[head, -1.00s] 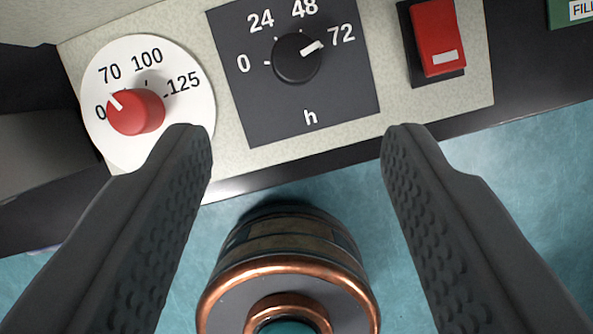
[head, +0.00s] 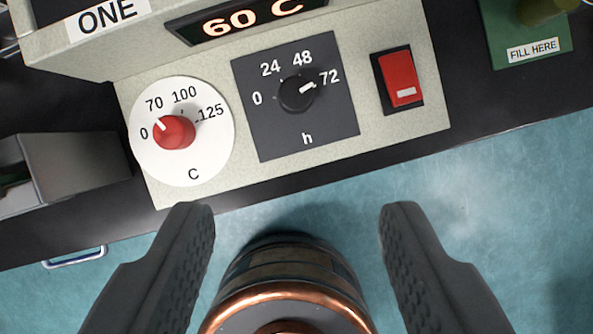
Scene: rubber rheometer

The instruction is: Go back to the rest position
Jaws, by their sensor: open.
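My gripper (head: 297,212) is open and empty, its two dark ridged fingers spread over the blue floor in front of the control panel (head: 390,137). It is apart from the panel. The black timer knob (head: 297,93) on its dark plate points toward 72 h. The red temperature knob (head: 174,133) on a white dial points a little left of 70. The red rocker switch (head: 401,78) sits at the panel's right. The display (head: 245,20) reads 60 C.
A label reading ONE (head: 108,16) is at the top left. A green block marked FILL HERE (head: 530,35) is at the top right. A grey metal box (head: 75,168) stands at the left on the dark bench. A metal handle (head: 75,257) shows below it. Blue floor lies clear at the right.

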